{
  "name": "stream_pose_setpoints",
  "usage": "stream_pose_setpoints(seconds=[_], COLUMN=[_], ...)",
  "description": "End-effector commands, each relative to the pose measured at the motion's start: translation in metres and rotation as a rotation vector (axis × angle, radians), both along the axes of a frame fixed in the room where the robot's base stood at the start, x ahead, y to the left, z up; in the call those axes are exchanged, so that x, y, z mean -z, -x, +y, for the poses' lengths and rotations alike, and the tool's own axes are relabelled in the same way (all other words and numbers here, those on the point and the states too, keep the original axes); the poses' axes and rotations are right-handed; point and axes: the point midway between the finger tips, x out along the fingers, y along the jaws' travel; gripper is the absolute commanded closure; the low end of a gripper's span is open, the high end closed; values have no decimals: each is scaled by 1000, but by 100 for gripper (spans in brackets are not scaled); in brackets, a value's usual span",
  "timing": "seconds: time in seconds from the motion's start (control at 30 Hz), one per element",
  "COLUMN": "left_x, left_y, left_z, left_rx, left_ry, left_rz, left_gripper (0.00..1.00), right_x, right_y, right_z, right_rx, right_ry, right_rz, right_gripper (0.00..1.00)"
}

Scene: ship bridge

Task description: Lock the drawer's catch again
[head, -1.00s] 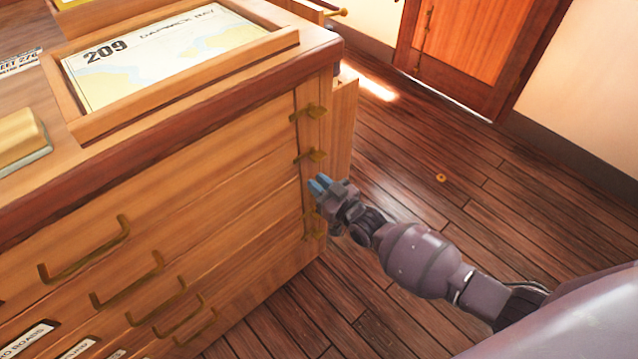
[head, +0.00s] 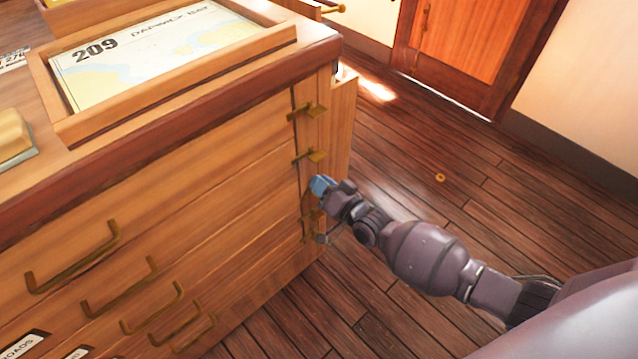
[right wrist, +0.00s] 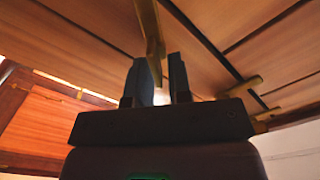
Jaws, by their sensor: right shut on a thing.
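The wooden chart cabinet (head: 150,200) has several drawers with brass pull handles (head: 75,265). Brass catches (head: 309,111) run down its right-hand front edge, with a second catch (head: 310,157) below the top one. My right gripper (head: 322,184) is at this edge, below the second catch, and partly hides the lower catches (head: 309,218). In the right wrist view, a brass catch (right wrist: 149,28) reaches down between the fingers of the right gripper (right wrist: 157,80), which is shut on it. Another catch (right wrist: 243,88) is to the right. My left gripper is not in view.
A framed chart marked 209 (head: 140,50) lies on the cabinet top, with a yellow block (head: 12,135) at the left edge. A wooden door (head: 460,50) stands behind.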

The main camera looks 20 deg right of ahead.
Motion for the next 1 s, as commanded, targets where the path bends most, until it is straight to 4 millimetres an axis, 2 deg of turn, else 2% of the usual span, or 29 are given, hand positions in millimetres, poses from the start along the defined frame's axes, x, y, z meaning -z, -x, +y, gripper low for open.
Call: stream_pose_setpoints(seconds=[0.6, 1.0], left_x=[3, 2], left_y=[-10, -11], left_z=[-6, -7], left_rx=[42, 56], left_ry=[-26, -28], left_rz=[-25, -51], left_gripper=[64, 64], right_x=[14, 17], right_y=[0, -1], right_z=[-5, -6], right_rx=[1, 1], right_ry=[-542, -785], right_rz=[204, 290], right_gripper=[100, 100])
